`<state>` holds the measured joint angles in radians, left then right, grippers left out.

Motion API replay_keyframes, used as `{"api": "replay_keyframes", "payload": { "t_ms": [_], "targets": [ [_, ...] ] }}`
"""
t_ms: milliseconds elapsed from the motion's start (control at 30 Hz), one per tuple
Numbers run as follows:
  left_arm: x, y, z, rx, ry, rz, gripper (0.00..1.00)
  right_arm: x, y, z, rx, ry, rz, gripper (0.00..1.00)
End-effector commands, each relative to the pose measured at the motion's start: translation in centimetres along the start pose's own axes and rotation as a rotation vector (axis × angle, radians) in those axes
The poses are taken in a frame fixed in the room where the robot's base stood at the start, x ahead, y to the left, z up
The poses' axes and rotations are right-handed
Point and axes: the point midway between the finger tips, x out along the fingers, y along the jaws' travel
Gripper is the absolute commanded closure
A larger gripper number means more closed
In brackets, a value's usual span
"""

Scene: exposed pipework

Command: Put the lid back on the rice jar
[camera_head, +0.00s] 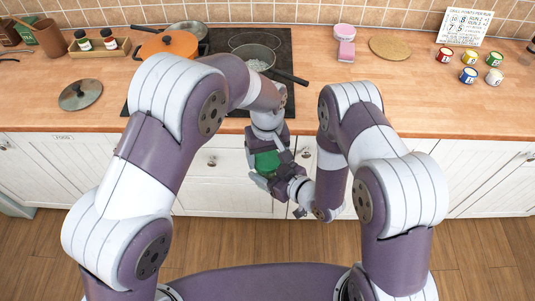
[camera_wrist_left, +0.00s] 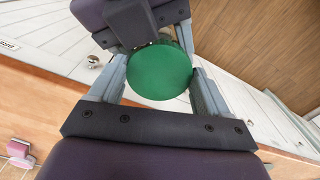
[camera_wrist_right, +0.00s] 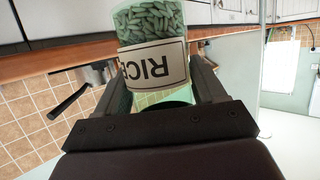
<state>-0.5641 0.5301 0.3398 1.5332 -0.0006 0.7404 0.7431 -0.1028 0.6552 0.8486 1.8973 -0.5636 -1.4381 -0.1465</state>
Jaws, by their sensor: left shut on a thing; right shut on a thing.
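The green round lid (camera_wrist_left: 160,72) is between my left gripper's fingers (camera_wrist_left: 160,85), its flat face toward the left wrist camera. It also shows as green in the head view (camera_head: 266,161), in front of the cabinets below the counter edge. My right gripper (camera_wrist_right: 155,85) is shut on the clear rice jar (camera_wrist_right: 150,25), which has a white RICE label and grains inside. The right wrist picture is upside down; the jar looks roughly upright. The lid hides the jar in the left wrist view. I cannot tell whether lid and jar touch.
A glass lid (camera_head: 80,94) lies on the left counter. Several coloured tins (camera_head: 469,75) stand at the right. The right front counter is clear.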

Motion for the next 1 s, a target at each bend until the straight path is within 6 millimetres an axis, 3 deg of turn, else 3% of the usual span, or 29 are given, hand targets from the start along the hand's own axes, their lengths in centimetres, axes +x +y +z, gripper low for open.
{"api": "replay_keyframes", "payload": {
  "t_ms": [100,133,167,200,433,733,1000],
  "targets": [
    [-0.1,0.0,0.0,-0.001,0.0,0.0,0.51,0.0,0.0,0.0,0.0,0.0,0.001,1.0],
    [-0.1,0.0,0.0,-0.002,0.0,0.0,0.13,0.0,0.0,0.0,0.0,0.0,0.001,1.0],
    [-0.1,0.0,0.0,-0.002,0.0,0.0,0.03,0.0,0.0,0.0,0.0,0.0,0.001,1.0],
    [-0.1,0.0,0.0,-0.002,0.0,0.0,0.0,0.0,0.0,0.0,0.0,0.0,0.001,1.0],
    [-0.3,0.0,0.0,-0.003,0.001,0.001,0.0,0.0,0.0,0.0,0.0,0.0,0.001,1.0],
    [-4.1,0.0,0.0,-0.003,0.001,0.001,0.0,0.0,0.0,0.0,0.0,0.001,0.001,1.0],
    [-4.6,0.0,0.0,-0.004,0.0,0.0,0.0,0.0,0.0,0.0,0.0,0.001,0.001,1.0]
  ]
}}
